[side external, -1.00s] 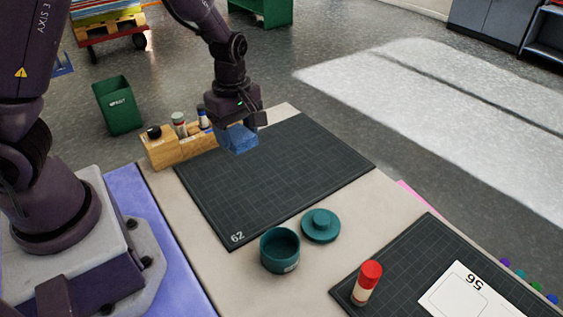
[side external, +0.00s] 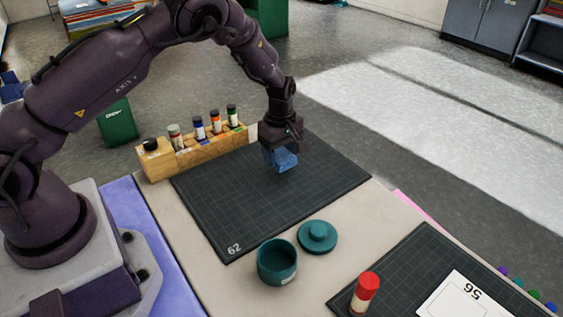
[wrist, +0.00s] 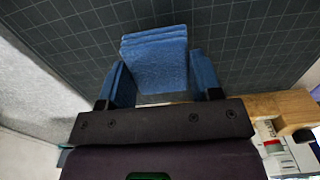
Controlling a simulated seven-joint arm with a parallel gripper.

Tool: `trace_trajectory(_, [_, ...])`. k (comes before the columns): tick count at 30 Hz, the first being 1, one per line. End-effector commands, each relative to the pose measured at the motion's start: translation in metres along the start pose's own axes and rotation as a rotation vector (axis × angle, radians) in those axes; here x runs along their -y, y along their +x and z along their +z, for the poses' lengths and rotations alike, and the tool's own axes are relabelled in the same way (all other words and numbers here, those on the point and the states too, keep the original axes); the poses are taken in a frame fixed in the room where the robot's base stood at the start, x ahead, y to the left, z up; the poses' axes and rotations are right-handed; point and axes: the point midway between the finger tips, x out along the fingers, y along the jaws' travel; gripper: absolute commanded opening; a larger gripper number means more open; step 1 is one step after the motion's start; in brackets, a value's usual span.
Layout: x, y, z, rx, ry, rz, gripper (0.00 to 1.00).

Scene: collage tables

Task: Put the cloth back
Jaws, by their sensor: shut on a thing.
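The blue folded cloth (side external: 286,162) is held in my gripper (side external: 281,155), over the far part of the dark cutting mat marked 62 (side external: 235,215). In the wrist view the cloth (wrist: 155,62) shows stacked folds and sits between the two blue fingers of my gripper (wrist: 163,82). The cloth appears to hang a little above the mat; the exact gap is hard to tell.
A wooden rack (side external: 190,153) with several capped bottles stands left of my gripper. An open teal jar (side external: 277,262), its lid (side external: 317,237) and a red-capped bottle (side external: 365,292) stand nearer. Most of the 62 mat is clear.

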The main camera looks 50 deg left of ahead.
Motion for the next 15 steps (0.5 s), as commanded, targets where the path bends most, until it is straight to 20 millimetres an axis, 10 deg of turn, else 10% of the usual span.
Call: trace_trajectory(15, [-0.003, 0.034, 0.0, 0.0, 0.0, 0.0, 0.36])
